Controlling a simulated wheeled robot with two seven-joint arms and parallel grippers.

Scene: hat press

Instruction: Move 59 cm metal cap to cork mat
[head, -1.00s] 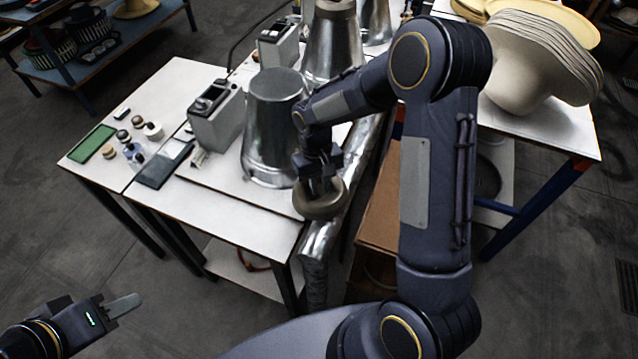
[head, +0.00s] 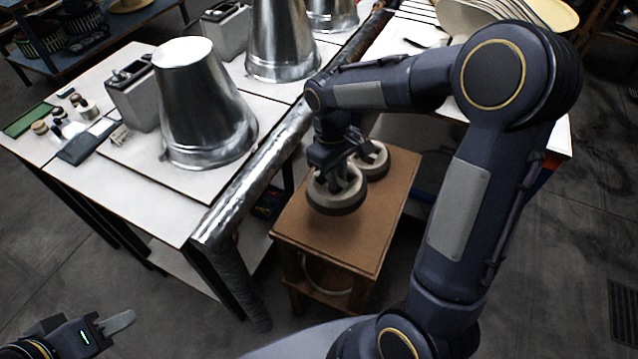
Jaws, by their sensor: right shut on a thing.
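A round grey-beige cap with a darker rim (head: 337,203), which I take to be the metal cap, is in my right gripper (head: 338,172). The gripper is shut on it from above. The gripper hides part of the cap. A similar round piece (head: 377,160) stands just behind it on the same top. My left gripper (head: 122,322) is at lower left, away from everything; its finger opening is unclear.
Large shiny metal cones (head: 200,110) stand on the white table (head: 140,205) to the left. A foil-wrapped pipe (head: 255,175) runs along its edge, beside the stand. Stacked pale hat shapes (head: 500,20) are at back right. The stand's front left top is bare.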

